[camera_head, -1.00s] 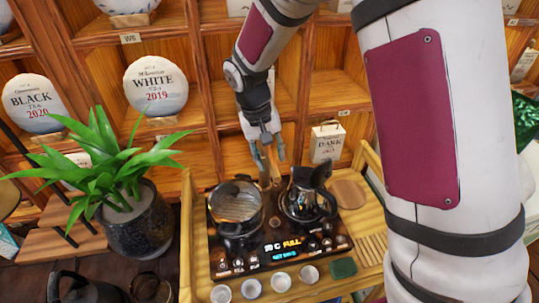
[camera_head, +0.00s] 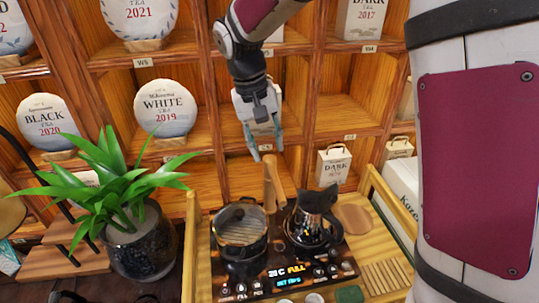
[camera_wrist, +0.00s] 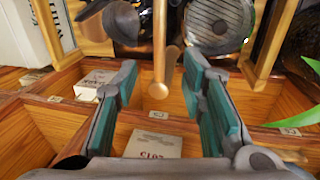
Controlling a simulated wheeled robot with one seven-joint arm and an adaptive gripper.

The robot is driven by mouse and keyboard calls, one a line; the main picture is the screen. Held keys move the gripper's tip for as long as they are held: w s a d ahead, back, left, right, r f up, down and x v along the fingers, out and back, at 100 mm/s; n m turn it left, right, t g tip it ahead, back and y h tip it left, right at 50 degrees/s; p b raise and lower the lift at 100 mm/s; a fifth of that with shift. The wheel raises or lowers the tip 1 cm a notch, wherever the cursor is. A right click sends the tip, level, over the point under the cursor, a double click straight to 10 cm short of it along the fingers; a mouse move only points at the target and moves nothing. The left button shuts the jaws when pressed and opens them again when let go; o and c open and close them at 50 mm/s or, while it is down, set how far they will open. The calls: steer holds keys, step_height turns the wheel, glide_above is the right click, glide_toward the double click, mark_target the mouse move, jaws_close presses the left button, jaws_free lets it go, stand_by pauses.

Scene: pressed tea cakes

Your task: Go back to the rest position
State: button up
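My gripper (camera_head: 266,152) hangs fingers-down in front of the shelf, above the tea stove. In the wrist view my gripper (camera_wrist: 160,78) has its two teal-padded fingers spread apart, with nothing held between them. A wooden handle (camera_head: 273,178) stands up behind the pot and kettle, just below the fingertips. In the wrist view the wooden handle (camera_wrist: 159,50) shows in line with the gap, beyond the fingers.
A glass-lidded pot (camera_head: 242,240) and a dark kettle (camera_head: 314,222) stand on the stove (camera_head: 286,283). A potted plant (camera_head: 137,240) stands at left. Shelf compartments hold the white tea cake (camera_head: 165,107), the black tea cake (camera_head: 47,116) and a dark tea box (camera_head: 333,166).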

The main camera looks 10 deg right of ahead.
steer(key=shift+r, duration=0.25)
steer(key=s+d+r+t+y, duration=0.1)
steer(key=s+d+r, duration=0.2)
steer(key=s+r, duration=0.15)
steer(key=s+d+r+t, duration=0.1)
steer(key=s+d+r, duration=0.25)
steer(key=s, duration=0.25)
steer(key=s+d+r+t+y, duration=0.1)
steer(key=s+d+t, duration=0.1)
steer(key=s, duration=1.1)
steer(key=shift+s+d+t, duration=0.2)
steer(key=shift+t, duration=0.6)
steer(key=shift+r, duration=0.1)
steer(key=shift+c, duration=0.2)
